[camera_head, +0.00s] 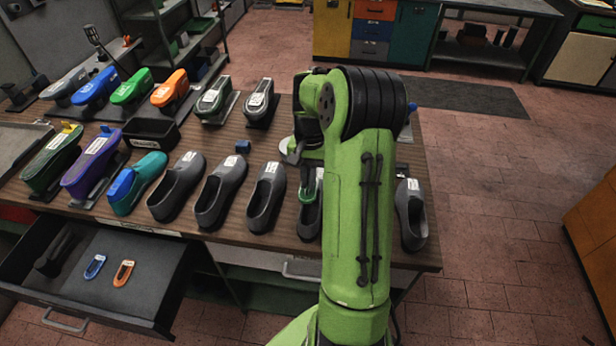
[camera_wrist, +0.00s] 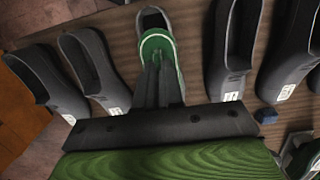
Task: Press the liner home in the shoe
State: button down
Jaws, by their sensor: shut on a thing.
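A dark grey shoe (camera_head: 309,222) stands in the front row on the table, partly covered by my arm. I cannot tell how deep the liner sits in the shoe. The fingertips are hidden in the head view.
Other grey shoes (camera_head: 266,197) stand close on the left, and one (camera_head: 411,214) on the right. Coloured shoes on stands fill the table's left. An open drawer (camera_head: 140,272) holds a blue liner (camera_head: 95,266) and an orange liner (camera_head: 123,272). A small blue block (camera_head: 243,146) lies behind.

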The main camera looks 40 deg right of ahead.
aim_at(311, 193)
jog(key=shift+s+f+b, duration=0.55)
jog(key=shift+s, duration=0.25)
jog(key=f+b, duration=0.1)
jog(key=f, duration=0.1)
jog(key=f+b, duration=0.2)
jog(key=shift+w, duration=0.4)
notch_tip(311, 193, down, 5)
jog(key=b, duration=0.3)
jog(key=shift+s+r+b, duration=0.1)
jog(key=shift+b, duration=0.2)
jog(key=c, duration=1.2)
grip_release()
jog(key=shift+r, duration=0.1)
